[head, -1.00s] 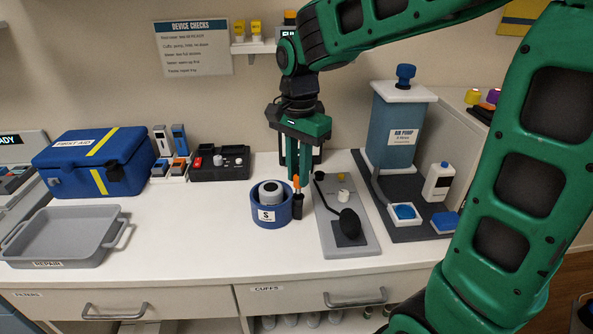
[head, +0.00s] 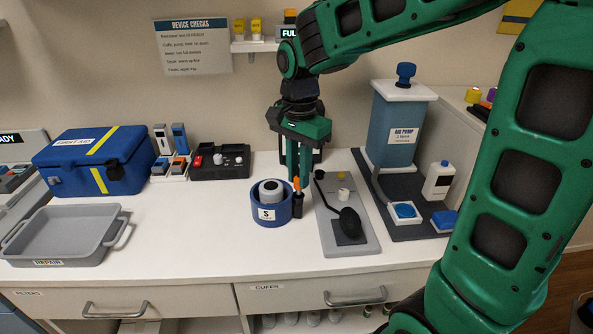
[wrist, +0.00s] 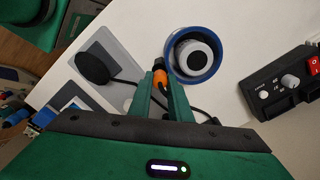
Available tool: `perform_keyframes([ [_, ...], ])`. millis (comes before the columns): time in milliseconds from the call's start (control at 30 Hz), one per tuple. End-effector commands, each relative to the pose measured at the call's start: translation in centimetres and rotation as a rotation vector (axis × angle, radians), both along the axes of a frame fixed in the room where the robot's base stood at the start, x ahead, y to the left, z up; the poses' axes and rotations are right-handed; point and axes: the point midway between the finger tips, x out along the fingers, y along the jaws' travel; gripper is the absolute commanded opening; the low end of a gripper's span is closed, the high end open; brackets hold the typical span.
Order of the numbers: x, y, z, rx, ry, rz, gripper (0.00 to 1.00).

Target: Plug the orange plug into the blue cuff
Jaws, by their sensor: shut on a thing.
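The blue cuff (head: 285,212), a ring labelled S, stands on the counter around a grey-and-white cylinder (head: 268,190). A black upright socket (head: 298,208) is at its right side. My gripper (head: 299,180) points down and is shut on the orange plug (head: 297,185), just above or at the socket's mouth; how far it is in, I cannot tell. In the wrist view, the orange plug (wrist: 160,78) is between the fingertips, with a black part beyond it, beside the blue cuff (wrist: 172,67).
A grey board (head: 355,243) with a black bulb (head: 350,222) and hose lies close on the right. The air pump (head: 388,130) stands behind it. A black control box (head: 220,172), first-aid box (head: 90,165) and grey tray (head: 65,230) are left. The counter before the tray and cuff is clear.

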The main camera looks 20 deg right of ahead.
Motion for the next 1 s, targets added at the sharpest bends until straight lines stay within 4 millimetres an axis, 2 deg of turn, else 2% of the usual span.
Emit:
perform_keyframes([
  [1000,0.0,0.0,-2.0,0.000,0.000,0.000,0.00],
])
